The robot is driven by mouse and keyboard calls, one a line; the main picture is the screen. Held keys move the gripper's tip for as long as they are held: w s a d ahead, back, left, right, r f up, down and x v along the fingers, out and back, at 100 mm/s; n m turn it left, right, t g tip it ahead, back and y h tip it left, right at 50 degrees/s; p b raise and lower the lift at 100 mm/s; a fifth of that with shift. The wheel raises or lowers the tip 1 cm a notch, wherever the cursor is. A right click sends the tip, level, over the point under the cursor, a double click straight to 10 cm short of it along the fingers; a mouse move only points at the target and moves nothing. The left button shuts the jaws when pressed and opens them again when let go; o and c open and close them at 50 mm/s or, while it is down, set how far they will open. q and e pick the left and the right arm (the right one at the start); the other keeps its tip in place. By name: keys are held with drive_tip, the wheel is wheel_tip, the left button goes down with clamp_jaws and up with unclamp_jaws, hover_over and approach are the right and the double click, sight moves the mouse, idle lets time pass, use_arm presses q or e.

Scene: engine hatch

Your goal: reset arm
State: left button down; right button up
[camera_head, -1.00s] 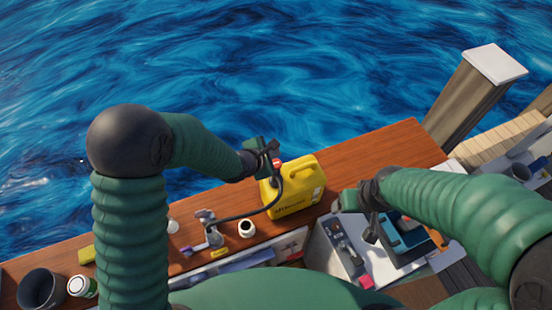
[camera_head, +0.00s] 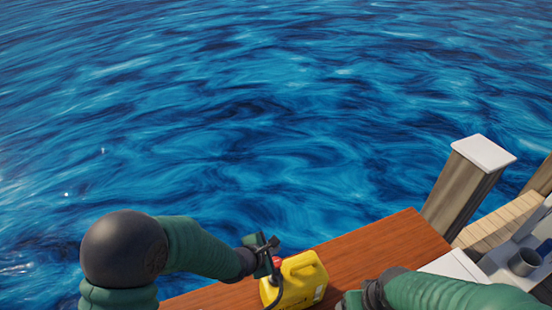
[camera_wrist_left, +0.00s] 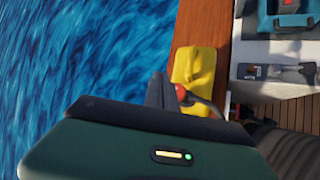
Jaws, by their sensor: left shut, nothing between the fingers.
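My left arm comes in from the left in the head view. Its gripper (camera_head: 268,256) is shut and empty, just left of a yellow jug (camera_head: 297,281) with a red cap. In this view it overlaps the jug's left edge; I cannot tell whether they touch. In the left wrist view the dark fingers (camera_wrist_left: 160,92) lie beside the yellow jug (camera_wrist_left: 195,66). My right arm comes in at the lower right; its gripper (camera_head: 352,300) is cut by the bottom edge, and its fingers do not show clearly.
The jug stands on a brown wooden ledge (camera_head: 385,243) beside open water. A wooden post (camera_head: 462,190) with a white top rises at the right, near a plank walkway (camera_head: 500,221). A teal case (camera_wrist_left: 277,17) and a scraper-like tool (camera_wrist_left: 275,73) lie right of the ledge.

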use_arm(q)
drive_tip(key=s+a+f+m+g+y+b, duration=0.2)
drive_tip(key=s+a+f+m+b, duration=0.5)
drive_tip(key=s+a+m+b, duration=0.2)
drive_tip(key=s+a+f+m+g+y+b, duration=0.2)
drive_tip(key=s+a+f+m+g+b, duration=0.1)
drive_tip(key=s+a+f+m+b, duration=0.5)
drive_tip(key=s+a+m+b, duration=0.2)
drive_tip(key=s+m+b, duration=0.1)
drive_tip(key=shift+m+y, duration=0.3)
drive_tip(key=shift+y, duration=0.1)
use_arm(e)
drive_tip(key=s+x, duration=0.2)
drive_tip(key=x, duration=0.7)
drive_tip(key=s+f+x, duration=0.1)
drive_tip(key=s+x, duration=0.1)
drive_tip(key=x, duration=0.8)
drive_tip(key=shift+s+f, duration=0.2)
drive_tip(key=shift+f, duration=0.1)
clamp_jaws()
